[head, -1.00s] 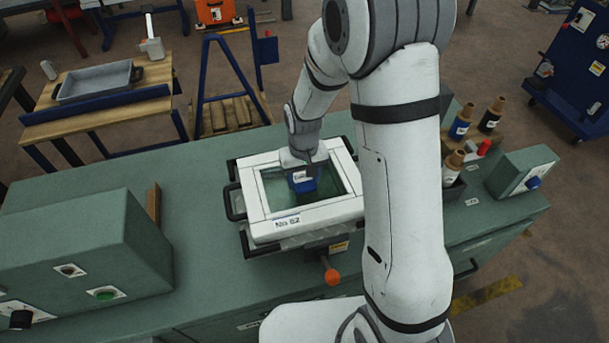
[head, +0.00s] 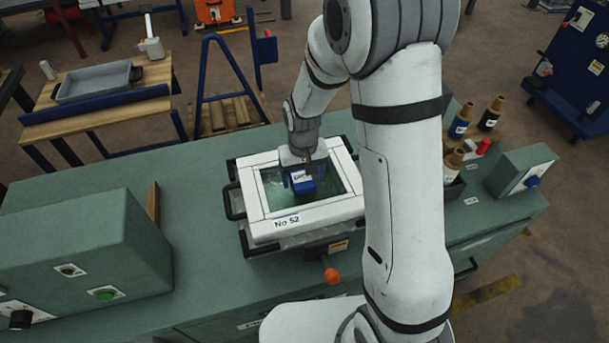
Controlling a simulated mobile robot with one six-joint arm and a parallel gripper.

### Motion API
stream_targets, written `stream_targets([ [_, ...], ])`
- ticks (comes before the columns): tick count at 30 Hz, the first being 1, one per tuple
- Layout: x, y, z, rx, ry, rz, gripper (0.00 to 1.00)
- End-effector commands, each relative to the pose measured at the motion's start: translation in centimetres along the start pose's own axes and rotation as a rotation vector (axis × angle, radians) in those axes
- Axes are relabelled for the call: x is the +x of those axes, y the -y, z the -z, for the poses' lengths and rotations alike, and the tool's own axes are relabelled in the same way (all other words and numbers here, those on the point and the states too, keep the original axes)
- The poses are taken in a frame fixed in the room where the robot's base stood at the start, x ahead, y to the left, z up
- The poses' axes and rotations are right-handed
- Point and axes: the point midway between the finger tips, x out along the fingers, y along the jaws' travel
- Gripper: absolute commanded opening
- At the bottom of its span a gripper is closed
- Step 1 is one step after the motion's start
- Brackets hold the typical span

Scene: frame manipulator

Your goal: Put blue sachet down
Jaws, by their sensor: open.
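The blue sachet (head: 302,183) with a white label lies inside the opening of the white frame (head: 278,229) marked "No 52", on its greenish screen. My gripper (head: 301,163) is just above and behind the sachet. The gripper is small in view and its fingers are partly hidden, but it is open. I cannot tell whether a finger still touches the sachet.
The frame sits on a green bench (head: 200,215) with an orange knob (head: 332,275) at its front. A green control box (head: 85,245) stands left. Bottles (head: 460,125) and a smaller box (head: 522,173) stand right. The bench left of the frame is mostly clear.

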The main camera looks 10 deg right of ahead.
Motion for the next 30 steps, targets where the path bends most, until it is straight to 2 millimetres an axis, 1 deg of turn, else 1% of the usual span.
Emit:
stream_targets([
  [9, -6.7, 0.0, 0.1, -0.001, -0.008, 0.000, 0.76],
  [12, -8.6, 0.1, 0.1, -0.001, -0.007, 0.000, 0.76],
  [15, -10.1, 0.1, 0.1, -0.001, -0.005, 0.000, 0.76],
  [21, -11.9, -0.2, -0.4, 0.004, -0.010, 0.000, 0.76],
  [23, -12.7, -0.6, -1.1, 0.012, -0.022, 0.000, 0.76],
  [26, -14.7, -1.8, -3.3, 0.038, -0.055, 0.000, 0.76],
  [29, -16.9, -3.2, -6.5, 0.073, -0.102, -0.002, 0.76],
  [30, -17.6, -3.7, -8.0, 0.088, -0.120, -0.004, 0.76],
])
